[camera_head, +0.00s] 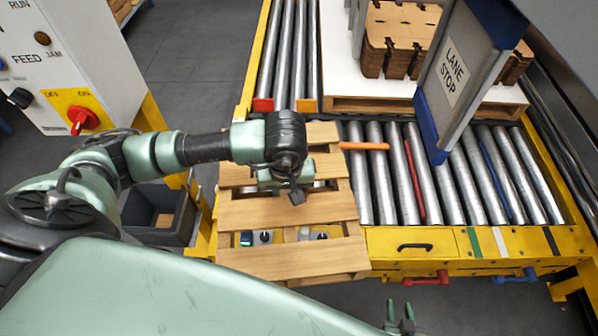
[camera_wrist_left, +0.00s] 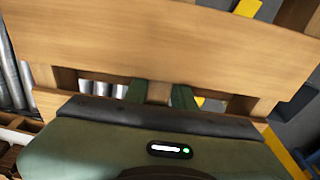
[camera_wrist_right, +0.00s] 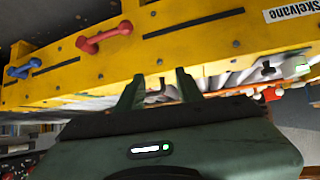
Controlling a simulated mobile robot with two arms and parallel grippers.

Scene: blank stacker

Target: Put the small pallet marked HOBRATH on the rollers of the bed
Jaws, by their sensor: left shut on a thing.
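A wooden slatted pallet (camera_head: 290,212) is over the left end of the near roller bed (camera_head: 385,185), overhanging its yellow front edge. I cannot tell whether it touches the rollers. No HOBRATH marking is readable on it. My left gripper (camera_head: 296,190) reaches down over its middle; in the left wrist view the fingers (camera_wrist_left: 160,93) are shut on a piece of the pallet (camera_wrist_left: 165,45). My right gripper (camera_head: 400,322) is low in front of the bed, empty; in the right wrist view its fingers (camera_wrist_right: 160,88) are apart, facing the yellow front rail (camera_wrist_right: 190,40).
A grey board marked LANE STOP (camera_head: 455,75) stands across the rollers. Behind is a larger pallet (camera_head: 375,105) carrying a white sheet and cut board stacks. An orange bar (camera_head: 363,146) and red bar (camera_head: 414,180) lie among the rollers. A control cabinet (camera_head: 70,60) stands left.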

